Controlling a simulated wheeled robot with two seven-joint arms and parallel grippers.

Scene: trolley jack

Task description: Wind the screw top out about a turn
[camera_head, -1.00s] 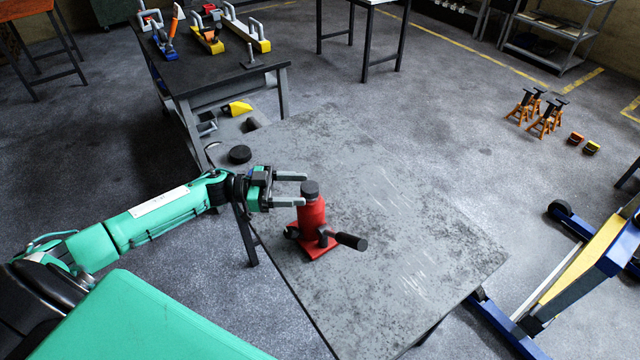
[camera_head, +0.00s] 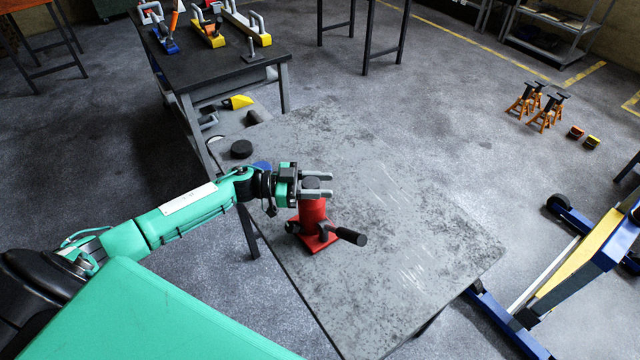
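A red bottle jack (camera_head: 312,216) stands upright on the grey worn table (camera_head: 400,215). Its dark round screw top (camera_head: 312,183) is at its upper end, and a black-gripped handle (camera_head: 350,236) sticks out low to the right. My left gripper (camera_head: 322,186) comes in from the left at the height of the screw top. Its two fingers lie on either side of the top, apart from each other; whether they touch it I cannot tell. My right gripper is not in view.
A black disc (camera_head: 241,149) lies on the table's far left part. A blue and yellow hoist (camera_head: 575,270) is on the floor at the right. The table's right half is clear.

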